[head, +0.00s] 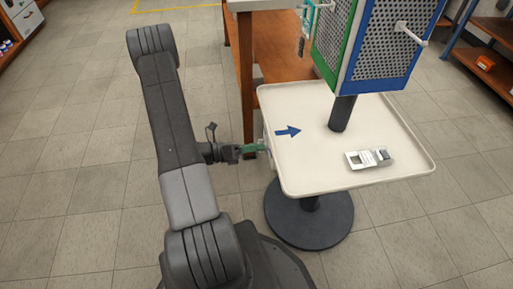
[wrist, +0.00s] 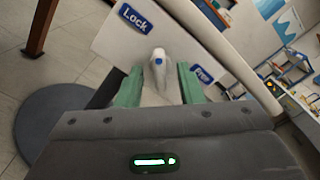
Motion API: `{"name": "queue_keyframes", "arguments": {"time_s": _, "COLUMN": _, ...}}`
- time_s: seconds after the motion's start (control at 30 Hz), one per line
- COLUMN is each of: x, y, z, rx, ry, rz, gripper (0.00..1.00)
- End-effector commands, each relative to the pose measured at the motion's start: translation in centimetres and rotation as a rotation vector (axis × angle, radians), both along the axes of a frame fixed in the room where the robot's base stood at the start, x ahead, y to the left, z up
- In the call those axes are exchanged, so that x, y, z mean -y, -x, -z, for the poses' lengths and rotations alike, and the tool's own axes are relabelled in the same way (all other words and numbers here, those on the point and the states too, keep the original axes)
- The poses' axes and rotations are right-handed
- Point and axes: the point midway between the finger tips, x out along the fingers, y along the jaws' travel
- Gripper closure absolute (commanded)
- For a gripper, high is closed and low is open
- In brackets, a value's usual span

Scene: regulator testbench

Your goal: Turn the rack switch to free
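The rack switch (wrist: 159,78) is a pale lever with a blue dot, on the side of the white tray-topped stand. In the wrist view its blue-dotted end lies between the blue "Lock" label (wrist: 135,18) at upper left and the blue "Free" label (wrist: 201,75) at right, closer to "Lock". My gripper (wrist: 160,80) has its green fingers on either side of the lever, looking open around it; contact is hard to make out. In the head view my gripper (head: 262,147) reaches the tray's left edge, and the switch is mostly hidden there.
The white tray (head: 300,170) carries a blue arrow and a small grey device (head: 369,158). A perforated panel rack (head: 365,45) stands on a black post above it. A round black base (head: 309,215) is below. A wooden bench (head: 262,60) stands behind. Floor at left is clear.

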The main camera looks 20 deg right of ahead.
Motion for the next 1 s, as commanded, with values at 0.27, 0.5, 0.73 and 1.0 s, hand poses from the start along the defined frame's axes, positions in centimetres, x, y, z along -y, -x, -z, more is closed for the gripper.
{"name": "queue_keyframes", "arguments": {"time_s": 0.27, "x": 0.51, "y": 0.16, "z": -0.02, "rx": 0.0, "ry": 0.0, "rz": 0.0, "gripper": 0.66}}
{"name": "queue_keyframes", "arguments": {"time_s": 0.5, "x": 0.49, "y": 0.15, "z": -0.03, "rx": 0.0, "ry": 0.0, "rz": 0.0, "gripper": 0.9}}
{"name": "queue_keyframes", "arguments": {"time_s": 0.73, "x": 0.48, "y": 0.14, "z": -0.01, "rx": 0.001, "ry": 0.0, "rz": 0.0, "gripper": 1.0}}
{"name": "queue_keyframes", "arguments": {"time_s": 1.0, "x": 0.47, "y": 0.13, "z": 0.08, "rx": 0.061, "ry": 0.014, "rz": 0.001, "gripper": 1.0}}
